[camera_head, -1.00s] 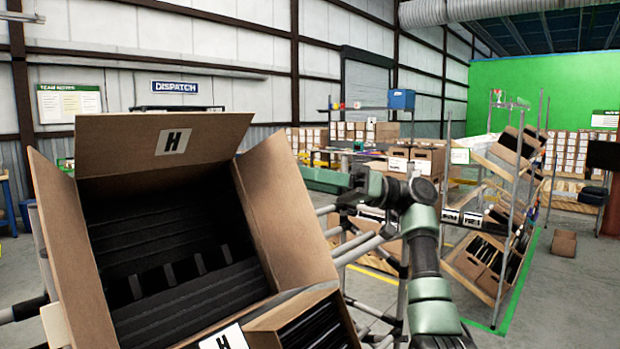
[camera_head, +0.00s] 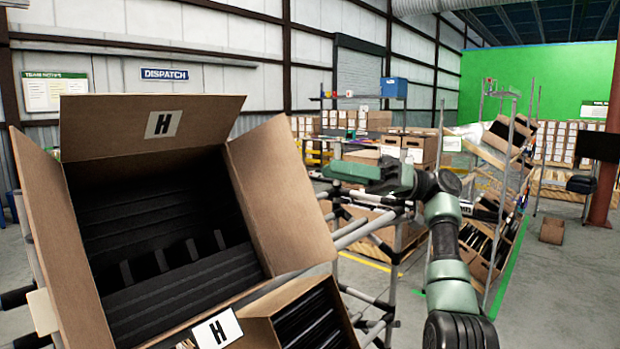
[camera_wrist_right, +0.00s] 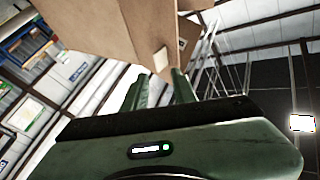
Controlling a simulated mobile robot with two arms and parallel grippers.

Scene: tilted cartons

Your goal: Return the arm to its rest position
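My right arm comes up from the lower right in the head view. Its green gripper (camera_head: 342,171) is raised to the right of the open carton and points left, apart from it. In the right wrist view the two green fingers (camera_wrist_right: 163,88) stand apart with a gap and nothing held between them; brown cardboard shows beyond. The large tilted carton (camera_head: 285,205) marked H has its flaps spread. Black ribbed items (camera_head: 185,270) lie inside it. My left gripper is not in view.
A smaller carton (camera_head: 262,335) with an H label and black items stands in front of the large one. A tube rack (camera_head: 365,228) is below my right gripper. Shelving with cartons (camera_head: 490,240) stands at the right; grey floor (camera_head: 560,290) is open there.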

